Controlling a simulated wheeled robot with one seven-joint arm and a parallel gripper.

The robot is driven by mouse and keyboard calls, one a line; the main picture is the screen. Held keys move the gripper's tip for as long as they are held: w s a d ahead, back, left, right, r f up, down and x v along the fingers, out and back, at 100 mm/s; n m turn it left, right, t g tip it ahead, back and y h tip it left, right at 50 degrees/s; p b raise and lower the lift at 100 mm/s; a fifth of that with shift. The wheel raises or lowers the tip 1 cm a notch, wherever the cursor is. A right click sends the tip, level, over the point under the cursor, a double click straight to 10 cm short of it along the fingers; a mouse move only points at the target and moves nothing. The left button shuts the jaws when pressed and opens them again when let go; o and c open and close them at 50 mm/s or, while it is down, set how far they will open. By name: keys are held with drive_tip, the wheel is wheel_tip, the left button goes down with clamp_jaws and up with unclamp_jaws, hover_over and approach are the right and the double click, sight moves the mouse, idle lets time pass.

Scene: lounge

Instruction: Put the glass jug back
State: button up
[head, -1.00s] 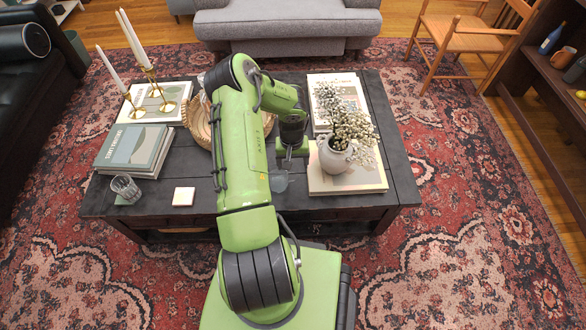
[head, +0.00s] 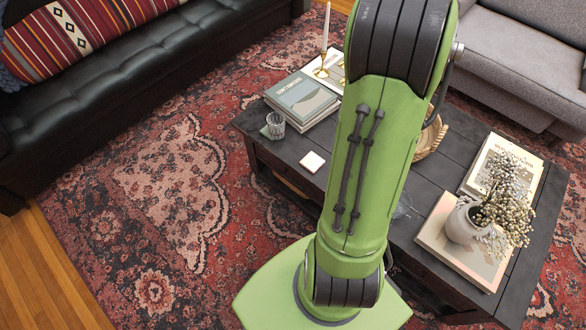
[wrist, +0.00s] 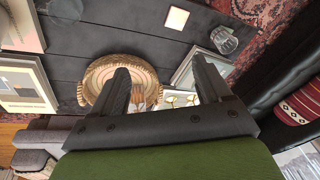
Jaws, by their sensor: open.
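A clear round glass vessel (wrist: 65,10) stands on the dark table at the top left of the wrist view. It is seen from above, so I cannot tell whether it is the jug. A clear glass shape (head: 403,206) also shows in the head view, partly hidden by my arm. My gripper (wrist: 163,75) is open and empty, its two fingers apart above the table. A round woven tray (wrist: 105,75) lies behind the fingers, with wooden pieces in it. The gripper is hidden behind my arm in the head view.
The dark coffee table (head: 385,245) holds a glass tumbler (head: 275,125), a pale square coaster (head: 312,161), books (head: 302,98) and a vase of dried stems (head: 465,222). A black sofa (head: 130,85) and a grey sofa (head: 515,60) stand around it. Patterned rug (head: 175,190) lies open at left.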

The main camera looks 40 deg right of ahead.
drive_tip(key=w+a+r+n+t, duration=0.1)
drive_tip(key=a+r+n, duration=0.1)
drive_tip(key=a+r, duration=0.4)
drive_tip(key=w+a+r+n, duration=0.1)
drive_tip(key=a+r+n, duration=0.15)
drive_tip(key=a, duration=0.55)
drive_tip(key=s+a+r+n+t, duration=0.1)
drive_tip(key=s+a+r+n, duration=0.1)
drive_tip(key=s+a, duration=0.3)
drive_tip(key=s+a+r+n+t, duration=0.1)
drive_tip(key=s+a+r+n, duration=0.2)
drive_tip(key=a, duration=0.6)
drive_tip(key=shift+s+y, duration=0.3)
drive_tip(key=shift+s, duration=0.8)
drive_tip(key=shift+r+n, duration=0.15)
drive_tip(key=shift+n, duration=0.1)
wheel_tip(320, 180, up, 13)
drive_tip(key=p, duration=1.2)
drive_tip(key=shift+p, duration=0.4)
